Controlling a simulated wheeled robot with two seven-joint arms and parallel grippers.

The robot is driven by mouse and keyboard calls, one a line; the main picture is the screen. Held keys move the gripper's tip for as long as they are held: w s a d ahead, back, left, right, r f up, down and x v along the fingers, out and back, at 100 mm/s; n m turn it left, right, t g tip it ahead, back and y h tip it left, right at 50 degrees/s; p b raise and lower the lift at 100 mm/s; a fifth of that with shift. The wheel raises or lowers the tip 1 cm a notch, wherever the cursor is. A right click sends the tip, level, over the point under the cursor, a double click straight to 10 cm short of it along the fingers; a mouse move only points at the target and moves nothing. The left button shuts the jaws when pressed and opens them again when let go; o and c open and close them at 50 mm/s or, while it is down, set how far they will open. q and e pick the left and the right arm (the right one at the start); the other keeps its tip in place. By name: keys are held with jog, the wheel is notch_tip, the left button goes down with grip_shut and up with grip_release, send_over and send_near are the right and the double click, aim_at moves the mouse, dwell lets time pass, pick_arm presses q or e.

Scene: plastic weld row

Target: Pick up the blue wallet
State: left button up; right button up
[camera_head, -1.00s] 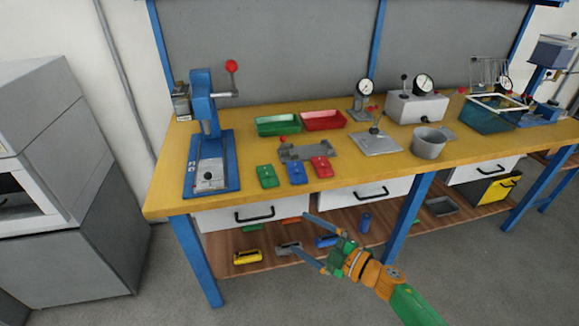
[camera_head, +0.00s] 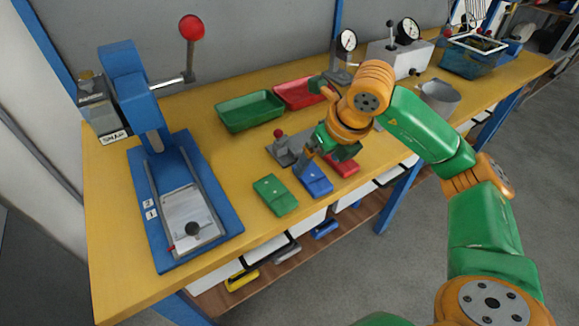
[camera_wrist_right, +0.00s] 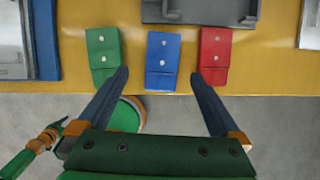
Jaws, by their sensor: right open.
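The blue wallet (camera_head: 316,180) lies flat on the yellow bench near its front edge, between a green wallet (camera_head: 275,195) and a red wallet (camera_head: 344,167). In the right wrist view, the blue wallet (camera_wrist_right: 163,62) is centred just ahead of my right gripper, with the green wallet (camera_wrist_right: 103,52) to its left and the red wallet (camera_wrist_right: 214,52) to its right. My right gripper (camera_wrist_right: 160,80) is open and empty, its two fingers spread either side of the blue wallet's line. In the head view, the right gripper (camera_head: 309,160) is partly hidden by its own wrist. My left gripper is not in view.
A grey fixture (camera_wrist_right: 200,10) stands just behind the wallets. A blue press (camera_head: 185,205) is on the left; a green tray (camera_head: 250,110) and a red tray (camera_head: 298,93) lie farther back. A shelf with several items is under the yellow bench (camera_head: 115,220).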

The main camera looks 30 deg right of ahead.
aim_at(313, 175)
jog(key=shift+d+f, duration=0.15)
jog(key=shift+f, duration=0.3)
jog(key=x, duration=0.5)
jog(key=shift+w+f+p, duration=0.15)
jog(key=shift+f+p, duration=0.1)
jog(key=shift+p, duration=0.1)
jog(key=shift+f, duration=0.15)
jog(key=c, duration=1.4)
